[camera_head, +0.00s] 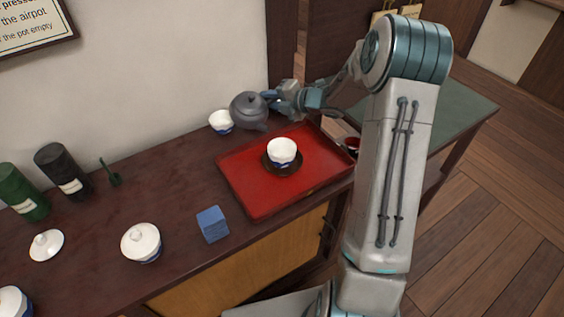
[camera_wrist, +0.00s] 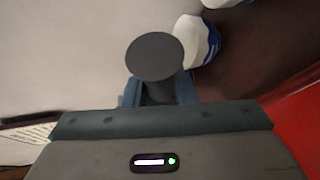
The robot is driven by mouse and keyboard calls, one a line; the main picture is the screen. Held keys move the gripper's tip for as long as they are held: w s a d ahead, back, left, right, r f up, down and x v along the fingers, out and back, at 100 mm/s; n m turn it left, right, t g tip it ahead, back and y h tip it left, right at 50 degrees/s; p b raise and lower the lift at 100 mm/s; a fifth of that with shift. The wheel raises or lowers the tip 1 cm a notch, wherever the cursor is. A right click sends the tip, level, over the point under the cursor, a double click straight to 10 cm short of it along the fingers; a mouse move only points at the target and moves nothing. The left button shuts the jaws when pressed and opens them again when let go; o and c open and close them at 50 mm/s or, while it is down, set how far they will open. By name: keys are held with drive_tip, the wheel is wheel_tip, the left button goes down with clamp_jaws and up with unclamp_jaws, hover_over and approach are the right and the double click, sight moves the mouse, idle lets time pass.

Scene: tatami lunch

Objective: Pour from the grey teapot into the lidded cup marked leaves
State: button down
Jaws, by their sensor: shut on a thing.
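The grey teapot (camera_head: 249,111) is at the far side of the counter, left of my gripper (camera_head: 284,101). My gripper is shut on its handle; the handle's round dark end (camera_wrist: 155,57) fills the space between the fingers in the wrist view. I cannot tell the teapot's exact tilt, and no stream of tea shows. A lidded white cup (camera_head: 141,242) stands at the front left, and another white cup (camera_head: 12,303) is cut off at the lower left corner. Leaf marks are not readable on any cup.
An open cup (camera_head: 282,154) sits on a dark saucer (camera_head: 268,167) on the red tray (camera_head: 240,198). Another white cup (camera_head: 221,122) stands near the teapot.

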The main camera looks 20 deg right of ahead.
drive_tip(key=shift+s+d+r+t+y+b, duration=0.25)
drive_tip(key=shift+s+r+t+b, duration=0.1)
drive_tip(key=shift+s+b, duration=0.3)
drive_tip(key=shift+s+d+r+t+y+b, duration=0.25)
drive_tip(key=shift+s+r+t+b, duration=0.1)
drive_tip(key=shift+s+b, duration=0.25)
drive_tip(key=shift+s+r, duration=0.2)
drive_tip(key=shift+r, duration=0.1)
drive_tip(key=shift+s+d+r+n+t+y+b, duration=0.15)
drive_tip(key=shift+s+r+n+t+y+b, duration=0.15)
drive_tip(key=shift+r+b, duration=0.05)
drive_tip(key=shift+s+r+t, duration=0.15)
drive_tip(key=shift+r+t, duration=0.15)
drive_tip(key=shift+r, duration=0.4)
idle(1.0)
drive_tip(key=shift+w+r+n+t+y+b, duration=0.2)
drive_tip(key=shift+w+n+t+y+b, duration=0.1)
drive_tip(key=shift+y+b, duration=0.3)
idle(0.7)
drive_tip(key=shift+r, duration=0.1)
